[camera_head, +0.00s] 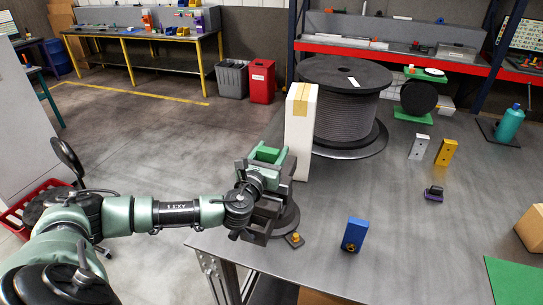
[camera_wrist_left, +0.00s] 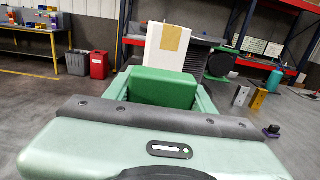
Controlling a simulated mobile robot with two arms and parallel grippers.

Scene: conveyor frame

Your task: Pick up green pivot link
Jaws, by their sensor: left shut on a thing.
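The green pivot link (camera_head: 266,153) is a bright green block between the jaws of my left gripper (camera_head: 268,172), at the near left edge of the table. In the left wrist view the green pivot link (camera_wrist_left: 165,88) stands between the gripper's fingers, beyond the pale green wrist housing. My left gripper is shut on it. The jaws hide its lower part, and I cannot tell its height above the table. My right gripper is not in view.
A tall white box (camera_head: 299,130) stands just behind the gripper, beside a large cable spool (camera_head: 347,105). A blue block (camera_head: 354,234) and a small orange piece (camera_head: 294,239) lie to the right. The table's middle right (camera_head: 400,215) is mostly clear.

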